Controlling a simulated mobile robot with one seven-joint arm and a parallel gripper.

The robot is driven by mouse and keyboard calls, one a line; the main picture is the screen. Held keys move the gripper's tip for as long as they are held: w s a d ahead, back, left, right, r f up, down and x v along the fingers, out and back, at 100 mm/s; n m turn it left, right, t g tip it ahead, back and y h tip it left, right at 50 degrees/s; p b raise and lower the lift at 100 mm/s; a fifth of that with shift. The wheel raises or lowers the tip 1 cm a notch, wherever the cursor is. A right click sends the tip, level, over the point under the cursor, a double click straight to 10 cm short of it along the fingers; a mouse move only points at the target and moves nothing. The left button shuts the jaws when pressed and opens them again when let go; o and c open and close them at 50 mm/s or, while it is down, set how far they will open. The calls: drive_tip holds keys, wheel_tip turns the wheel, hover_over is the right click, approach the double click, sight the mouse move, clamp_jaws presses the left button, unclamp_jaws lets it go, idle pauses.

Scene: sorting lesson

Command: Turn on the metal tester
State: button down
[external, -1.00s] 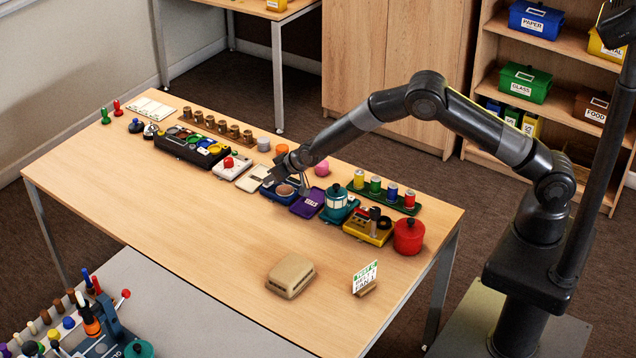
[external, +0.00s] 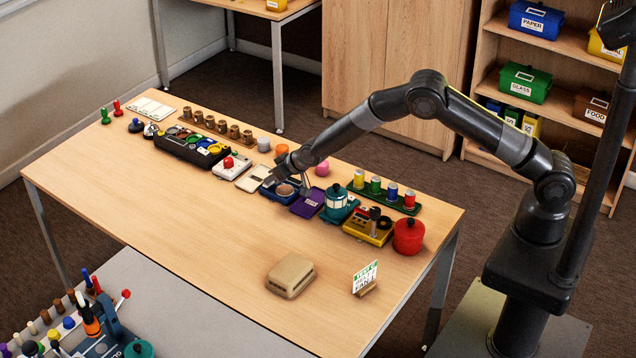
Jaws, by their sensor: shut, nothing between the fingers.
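My gripper (external: 270,180) is shut and empty, low over the row of devices on the table. A yellow device (external: 377,237) with a dark lever and dials stands further right in the row. No label for the metal tester is readable here, so I cannot tell for sure which device it is. No switch or lit lamp can be made out.
A white box with a red button (external: 231,166) is to the left.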

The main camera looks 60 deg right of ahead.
drive_tip(key=shift+d+f, duration=0.1)
drive_tip(key=shift+d, duration=0.4)
drive_tip(key=shift+a, duration=0.1)
drive_tip(key=r, duration=0.4)
drive_tip(key=shift+d+r, duration=0.3)
drive_tip(key=shift+d, duration=0.05)
drive_tip(key=a+v, duration=0.1)
drive_tip(key=v, duration=0.8)
drive_tip(key=shift+s+d, duration=0.25)
drive_tip(key=shift+d, duration=0.3)
drive_tip(key=shift+r, duration=0.1)
drive_tip(key=shift+a+r, duration=0.2)
drive_tip(key=shift+a, duration=0.5)
